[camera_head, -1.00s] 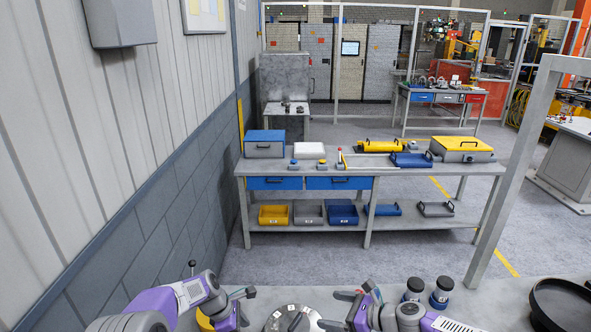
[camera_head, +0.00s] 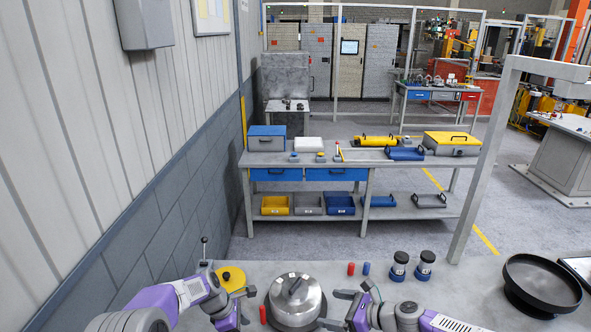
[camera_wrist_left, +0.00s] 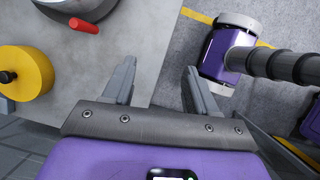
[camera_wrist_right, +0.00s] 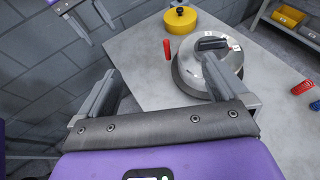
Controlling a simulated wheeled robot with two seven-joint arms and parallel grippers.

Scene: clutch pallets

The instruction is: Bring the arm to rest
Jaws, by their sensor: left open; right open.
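My right gripper (camera_head: 336,308) is open and empty at the bottom of the head view, just right of a domed metal housing (camera_head: 297,292). In the right wrist view the housing (camera_wrist_right: 208,75) lies beyond the spread fingers (camera_wrist_right: 160,78), with nothing between them. Neither gripper shows a held thing.
On the near table (camera_head: 335,270) are a yellow disc (camera_head: 231,279), a red cylinder (camera_head: 263,315), small red (camera_head: 351,269) and blue (camera_head: 366,269) cylinders, two dark jars (camera_head: 398,268) and a black round pan (camera_head: 541,285). A wall is at left.

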